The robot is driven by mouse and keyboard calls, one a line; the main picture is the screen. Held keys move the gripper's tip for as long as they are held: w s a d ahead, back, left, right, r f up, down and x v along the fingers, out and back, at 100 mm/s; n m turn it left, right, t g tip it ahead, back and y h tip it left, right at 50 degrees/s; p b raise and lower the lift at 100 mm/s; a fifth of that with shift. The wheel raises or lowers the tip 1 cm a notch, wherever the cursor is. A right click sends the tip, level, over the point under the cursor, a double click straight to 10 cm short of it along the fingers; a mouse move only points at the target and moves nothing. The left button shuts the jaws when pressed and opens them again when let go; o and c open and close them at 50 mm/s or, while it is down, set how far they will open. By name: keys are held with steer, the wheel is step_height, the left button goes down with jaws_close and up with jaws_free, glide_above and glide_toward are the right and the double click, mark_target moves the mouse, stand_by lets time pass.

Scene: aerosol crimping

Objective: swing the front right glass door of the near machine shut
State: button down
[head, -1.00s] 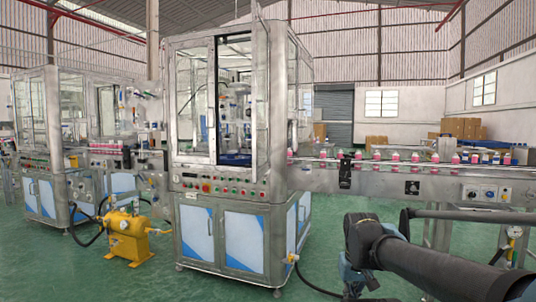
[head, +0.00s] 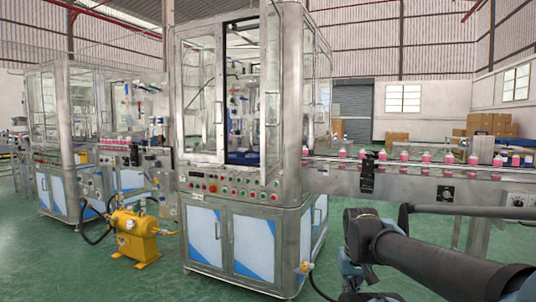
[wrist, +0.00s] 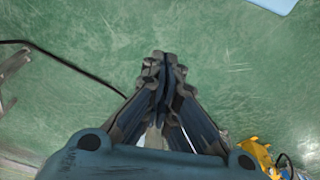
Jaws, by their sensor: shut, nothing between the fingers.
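The near machine (head: 240,190) stands in the middle of the head view, a steel cabinet with a glazed upper housing. Its front right glass door (head: 272,85) stands open, swung outward and seen nearly edge-on at the right side of the front opening. The front left glass door (head: 200,100) looks closed. The dark opening (head: 238,120) between them shows the inner mechanism. My gripper (wrist: 163,65) is shut and empty in the wrist view, pointing over bare green floor. It is well apart from the door; my arm is at the lower right of the head view.
A yellow pump unit (head: 133,238) stands on the floor at left, with a black hose. A conveyor (head: 420,180) carrying pink bottles runs right from the machine. A second glazed machine (head: 55,140) is behind left. Green floor (head: 90,280) in front is clear.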

mark_target(267, 150)
steer(key=w+a+r+m+y, duration=0.1)
steer(key=w+a+r+y, duration=0.3)
steer(key=w+a+r, duration=0.35)
steer(key=w+a+r+m+y, duration=0.1)
steer(key=w+a+r+y, duration=0.35)
steer(key=w+r, duration=0.45)
steer(key=w+d+r+t+y, duration=0.1)
steer(key=w+r+y, duration=0.8)
steer(key=w+r, duration=1.2)
steer(key=w+a, duration=0.1)
steer(key=a, duration=0.3)
steer(key=w+a, duration=0.1)
steer(key=a, duration=0.3)
steer(key=w+a+f, duration=0.1)
steer(key=a, duration=0.4)
steer(key=shift+a, duration=0.1)
steer(key=shift+w+a, duration=0.1)
